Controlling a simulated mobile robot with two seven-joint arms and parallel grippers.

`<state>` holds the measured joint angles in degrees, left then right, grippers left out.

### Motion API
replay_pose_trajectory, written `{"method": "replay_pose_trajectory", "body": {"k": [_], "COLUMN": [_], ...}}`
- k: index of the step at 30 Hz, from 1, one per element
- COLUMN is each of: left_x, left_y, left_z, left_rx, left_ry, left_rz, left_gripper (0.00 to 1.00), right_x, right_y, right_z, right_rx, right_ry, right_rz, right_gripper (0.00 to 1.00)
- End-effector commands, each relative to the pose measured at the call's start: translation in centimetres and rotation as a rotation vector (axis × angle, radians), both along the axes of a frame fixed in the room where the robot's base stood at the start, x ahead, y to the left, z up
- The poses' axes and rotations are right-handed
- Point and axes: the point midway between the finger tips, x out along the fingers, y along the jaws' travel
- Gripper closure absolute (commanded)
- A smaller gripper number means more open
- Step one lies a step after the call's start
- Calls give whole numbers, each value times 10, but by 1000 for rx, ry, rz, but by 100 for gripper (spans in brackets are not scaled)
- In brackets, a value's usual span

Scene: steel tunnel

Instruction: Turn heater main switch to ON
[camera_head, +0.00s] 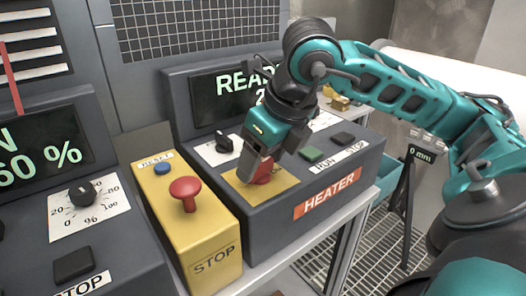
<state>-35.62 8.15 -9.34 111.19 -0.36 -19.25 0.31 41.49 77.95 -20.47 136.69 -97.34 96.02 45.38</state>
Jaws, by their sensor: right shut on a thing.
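The heater box (300,210) is a dark grey console with an orange "HEATER" label on its front. Its main switch (264,171) is a red knob on a yellow plate (236,190) on the sloped top. My right gripper (252,168) reaches down from the right and is shut on the red switch, covering part of it. The switch's exact turn position is hidden by the fingers. A display (222,93) behind shows "REA" and a "2", the rest hidden by my arm. My left gripper is not in view.
Left of the heater box stands a yellow box with a red mushroom STOP button (185,190) and a blue button (162,168). A black dial (224,142) and the RUN (311,154) and STOP (342,139) buttons sit near the gripper.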

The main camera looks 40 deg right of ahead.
Motion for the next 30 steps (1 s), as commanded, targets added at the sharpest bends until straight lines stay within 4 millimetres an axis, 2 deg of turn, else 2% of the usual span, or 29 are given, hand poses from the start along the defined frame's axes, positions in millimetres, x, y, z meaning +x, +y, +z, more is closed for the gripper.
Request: {"method": "replay_pose_trajectory", "body": {"k": [12,29,30], "left_x": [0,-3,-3], "left_y": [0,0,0], "left_z": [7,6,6], "left_rx": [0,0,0], "left_ry": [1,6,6], "left_rz": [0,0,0], "left_gripper": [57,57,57], "right_x": [0,0,0], "right_y": [1,1,1], "right_z": [1,0,0], "right_rx": [2,3,3], "right_ry": [-1,0,0], "right_rz": [-194,-223,-223], "right_gripper": [65,65,31]}}
